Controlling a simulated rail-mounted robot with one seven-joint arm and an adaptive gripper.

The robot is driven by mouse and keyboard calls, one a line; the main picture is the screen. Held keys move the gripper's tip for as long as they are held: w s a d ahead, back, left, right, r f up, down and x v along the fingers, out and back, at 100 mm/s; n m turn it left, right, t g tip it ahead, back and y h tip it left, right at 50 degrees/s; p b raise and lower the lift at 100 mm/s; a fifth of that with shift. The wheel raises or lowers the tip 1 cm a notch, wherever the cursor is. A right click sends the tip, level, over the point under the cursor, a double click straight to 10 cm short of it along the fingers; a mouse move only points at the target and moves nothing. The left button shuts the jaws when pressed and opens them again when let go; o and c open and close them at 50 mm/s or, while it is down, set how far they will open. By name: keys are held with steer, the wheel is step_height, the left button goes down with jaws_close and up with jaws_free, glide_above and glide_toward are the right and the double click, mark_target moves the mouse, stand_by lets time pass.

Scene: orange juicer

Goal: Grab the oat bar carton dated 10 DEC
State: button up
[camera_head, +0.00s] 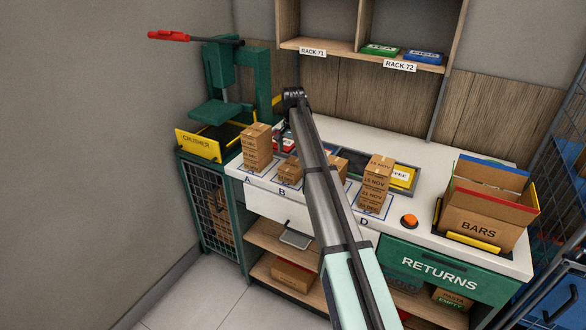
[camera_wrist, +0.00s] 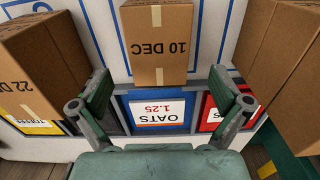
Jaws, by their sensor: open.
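In the wrist view a brown carton (camera_wrist: 158,45) carries the print "10 DEC", upside down in the picture, with a pale tape strip above and below it. My gripper (camera_wrist: 159,76) is open, its two fingers spread to the left and right of the carton's lower edge in the picture. No contact shows and nothing is held. In the head view my arm hides most of the gripper and part of the counter. The date on the low carton at B (camera_head: 289,171) cannot be read there.
A carton marked "22 DEC" (camera_wrist: 38,62) stands to the left in the wrist view, other cartons (camera_wrist: 285,60) to the right. The head view shows stacks at A (camera_head: 257,148) and D (camera_head: 375,184), and a BARS box (camera_head: 482,212).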

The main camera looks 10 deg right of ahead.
mark_target(293, 164)
steer(key=shift+s+f+p, duration=0.2)
steer(key=shift+f+p, duration=1)
steer(key=shift+f, duration=1.7)
steer(key=c, duration=1.2)
